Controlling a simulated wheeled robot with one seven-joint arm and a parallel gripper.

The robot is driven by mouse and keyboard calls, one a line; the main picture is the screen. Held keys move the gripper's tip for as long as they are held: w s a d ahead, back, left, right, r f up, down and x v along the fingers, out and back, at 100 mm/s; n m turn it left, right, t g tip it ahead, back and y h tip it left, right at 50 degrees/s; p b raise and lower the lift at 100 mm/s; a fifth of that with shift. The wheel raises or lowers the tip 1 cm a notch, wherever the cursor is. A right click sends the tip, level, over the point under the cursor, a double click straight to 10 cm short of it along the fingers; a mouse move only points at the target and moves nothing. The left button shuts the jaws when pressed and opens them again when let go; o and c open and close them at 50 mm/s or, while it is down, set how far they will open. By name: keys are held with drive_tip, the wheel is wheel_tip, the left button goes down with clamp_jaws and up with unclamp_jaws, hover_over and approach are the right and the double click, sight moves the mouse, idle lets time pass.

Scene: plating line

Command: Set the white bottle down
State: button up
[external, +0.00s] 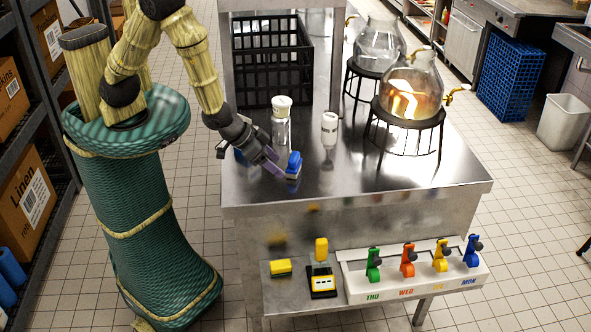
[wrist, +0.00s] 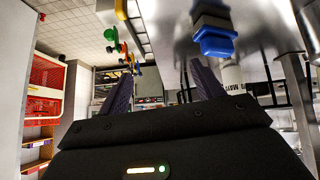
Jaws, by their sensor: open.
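A white bottle (external: 330,122) with a dark band stands upright on the steel counter (external: 400,185), right of the clear jar. My gripper (external: 276,170) is low over the counter's front left part, apart from the bottle and to its front left. Its purple fingers are spread and empty in the wrist view (wrist: 163,85). A white bottle-like shape with dark lettering (wrist: 234,86) shows beyond the right finger there; I cannot tell for sure that it is the same bottle.
A white-lidded clear jar (external: 281,125) and black crate (external: 270,65) stand behind. Glass dispensers (external: 408,95) stand right. The counter's front right is clear.

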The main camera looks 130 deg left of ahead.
drive_tip(key=s+d+r+m+g+h, duration=0.1)
drive_tip(key=s+d+r+m+h, duration=0.1)
drive_tip(key=s+d+r+m, duration=0.3)
drive_tip(key=s+d+r+m+g+h, duration=0.2)
drive_tip(key=s+d+r+m, duration=0.3)
drive_tip(key=d, duration=0.6)
drive_tip(key=s+r+h, duration=0.1)
drive_tip(key=s+r, duration=0.1)
drive_tip(key=s, duration=0.1)
drive_tip(key=shift+s+d+h, duration=0.15)
drive_tip(key=shift+d+h, duration=0.15)
drive_tip(key=shift+r, duration=0.1)
